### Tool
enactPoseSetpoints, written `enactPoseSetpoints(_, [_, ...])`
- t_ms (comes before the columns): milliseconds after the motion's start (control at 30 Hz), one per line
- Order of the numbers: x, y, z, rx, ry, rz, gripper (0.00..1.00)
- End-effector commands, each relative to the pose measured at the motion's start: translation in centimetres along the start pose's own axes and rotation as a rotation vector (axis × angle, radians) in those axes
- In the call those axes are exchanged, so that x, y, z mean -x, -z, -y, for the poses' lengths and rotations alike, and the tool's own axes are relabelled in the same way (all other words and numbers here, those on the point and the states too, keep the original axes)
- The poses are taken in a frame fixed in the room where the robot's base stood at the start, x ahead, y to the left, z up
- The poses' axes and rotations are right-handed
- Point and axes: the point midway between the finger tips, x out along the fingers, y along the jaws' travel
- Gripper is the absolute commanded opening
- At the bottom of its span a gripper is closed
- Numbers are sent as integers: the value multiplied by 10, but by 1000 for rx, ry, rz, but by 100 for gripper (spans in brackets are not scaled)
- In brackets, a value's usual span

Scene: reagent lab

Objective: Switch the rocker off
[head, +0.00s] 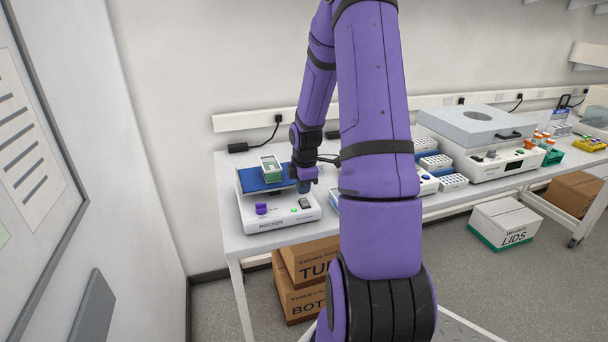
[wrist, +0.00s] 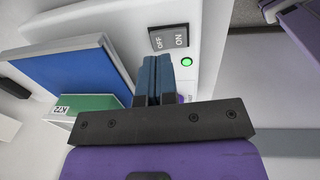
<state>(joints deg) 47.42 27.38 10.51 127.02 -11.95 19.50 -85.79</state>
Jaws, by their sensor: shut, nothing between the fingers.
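The rocker (head: 280,214) is a white box with a blue platform at the left end of the bench. Its front has a purple knob (head: 261,209), a green light and a dark switch (head: 304,203). In the wrist view the switch (wrist: 168,38) is marked OFF and ON, and the green light (wrist: 186,62) beside it is lit. My gripper (head: 305,188) is above the rocker's front right part. In the wrist view its blue fingertips (wrist: 155,62) are shut and empty, close to the switch. I cannot tell whether they touch it.
A green-and-white box (head: 271,168) sits on the rocker's blue platform (head: 250,181). White tube racks (head: 436,162) and a large grey-lidded machine (head: 478,135) stand to the right. Cardboard boxes (head: 302,284) are under the bench. A wall is close on the left.

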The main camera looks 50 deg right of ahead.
Motion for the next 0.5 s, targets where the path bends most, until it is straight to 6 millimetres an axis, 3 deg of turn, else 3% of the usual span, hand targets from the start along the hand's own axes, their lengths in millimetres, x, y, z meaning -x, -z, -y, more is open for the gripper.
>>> enactPoseSetpoints(200, [-24, 0, 0, 1, 1, 0, 0])
enactPoseSetpoints(500, [-30, 0, 0, 0, -1, 1, 0])
